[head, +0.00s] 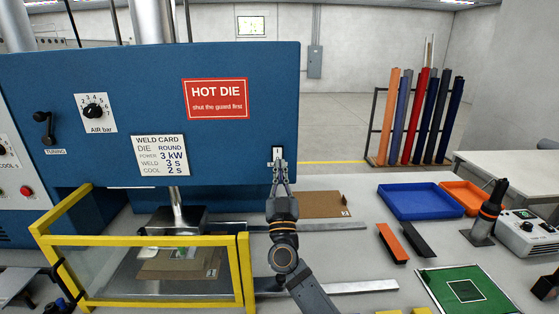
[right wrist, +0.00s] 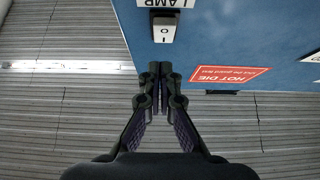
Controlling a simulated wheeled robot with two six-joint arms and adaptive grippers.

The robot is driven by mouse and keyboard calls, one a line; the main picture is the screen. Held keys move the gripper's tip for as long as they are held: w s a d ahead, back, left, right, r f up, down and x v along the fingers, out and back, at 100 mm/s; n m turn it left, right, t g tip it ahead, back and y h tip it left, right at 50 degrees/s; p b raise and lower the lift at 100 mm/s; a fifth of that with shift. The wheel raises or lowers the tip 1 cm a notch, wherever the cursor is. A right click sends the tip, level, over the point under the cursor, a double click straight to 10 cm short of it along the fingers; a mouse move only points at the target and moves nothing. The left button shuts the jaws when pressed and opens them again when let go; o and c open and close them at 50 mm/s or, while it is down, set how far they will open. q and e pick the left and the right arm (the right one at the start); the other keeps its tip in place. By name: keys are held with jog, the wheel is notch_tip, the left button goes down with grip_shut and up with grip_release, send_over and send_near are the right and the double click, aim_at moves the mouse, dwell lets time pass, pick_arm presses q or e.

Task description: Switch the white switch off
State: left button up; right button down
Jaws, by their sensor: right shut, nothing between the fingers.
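The white switch (head: 278,152) is on the lower right corner of the blue machine front in the head view. My right gripper (head: 279,164) is shut and empty, with its tips right at the switch's lower part and covering some of it. In the right wrist view the white rocker switch (right wrist: 164,28) shows upside down, with I and O marks, beside a label reading LAMP (right wrist: 166,3). The shut fingertips (right wrist: 160,68) appear below it in that picture, with a gap between. Whether they touch the panel cannot be told. I cannot make out my left gripper.
A red HOT DIE sign (head: 215,98), a weld card (head: 161,156) and an air knob (head: 94,112) are on the blue panel. A yellow guard frame (head: 145,240) stands below left. A blue tray (head: 420,201) and a green mat (head: 468,290) lie on the table at right.

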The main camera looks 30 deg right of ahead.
aim_at(279, 155)
jog(key=shift+w+d+f, duration=0.25)
jog(key=shift+w+d, duration=0.1)
jog(key=shift+w, duration=0.2)
jog(key=shift+w+d+f, duration=0.2)
jog(key=shift+w+d, duration=0.15)
jog(key=shift+w, duration=0.2)
jog(key=shift+w+d+f, duration=0.1)
jog(key=shift+w+d, duration=0.1)
jog(key=shift+w, duration=0.2)
pick_arm(q)
jog(key=shift+s+a+f, duration=0.15)
jog(key=shift+s+a, duration=0.1)
jog(key=shift+s, duration=0.45)
jog(key=shift+w, duration=0.2)
